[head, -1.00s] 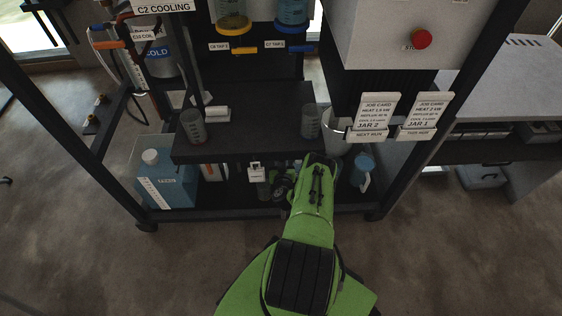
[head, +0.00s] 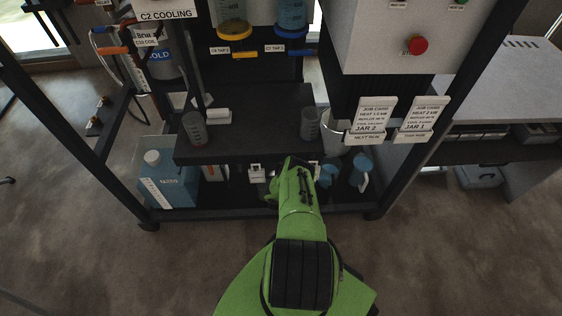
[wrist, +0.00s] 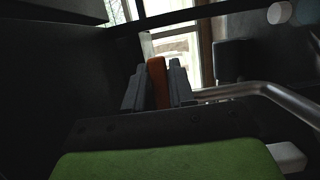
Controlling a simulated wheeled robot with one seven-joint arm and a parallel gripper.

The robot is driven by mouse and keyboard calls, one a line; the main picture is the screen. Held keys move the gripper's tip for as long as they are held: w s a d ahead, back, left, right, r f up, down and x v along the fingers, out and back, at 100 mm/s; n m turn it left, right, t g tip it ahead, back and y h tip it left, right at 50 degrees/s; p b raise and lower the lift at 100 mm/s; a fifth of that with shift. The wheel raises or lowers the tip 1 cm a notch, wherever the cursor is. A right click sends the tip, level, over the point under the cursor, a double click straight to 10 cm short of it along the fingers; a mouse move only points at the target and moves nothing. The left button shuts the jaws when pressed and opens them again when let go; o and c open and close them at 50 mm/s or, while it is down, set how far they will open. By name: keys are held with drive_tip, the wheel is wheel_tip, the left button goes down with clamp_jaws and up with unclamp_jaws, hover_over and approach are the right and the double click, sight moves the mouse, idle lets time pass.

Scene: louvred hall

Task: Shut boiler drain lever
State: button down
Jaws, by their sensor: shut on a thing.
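An orange lever (wrist: 157,72) stands upright between the two dark fingers of my gripper (wrist: 158,88) in the wrist view. The fingers are shut on it, one on each side. I take it for the drain lever; no label on it shows. In the head view my green arm (head: 298,190) reaches in under the dark shelf, and its wrist hides the fingers and the lever. A small white tag (head: 256,173) hangs just left of my wrist.
A bent metal pipe (wrist: 265,88) runs close on the right in the wrist view. The dark shelf (head: 255,146) lies above my wrist, with beakers on it. A blue container (head: 168,184) stands at left, and blue jugs (head: 361,174) stand at right.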

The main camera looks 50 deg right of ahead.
drive_tip(key=c, duration=0.9)
unclamp_jaws()
drive_tip(key=p+v, duration=0.1)
drive_tip(key=v, duration=0.2)
drive_tip(key=s+p+v, duration=0.1)
drive_tip(key=v, duration=0.3)
drive_tip(key=shift+w+d, duration=0.1)
drive_tip(key=shift+d, duration=0.15)
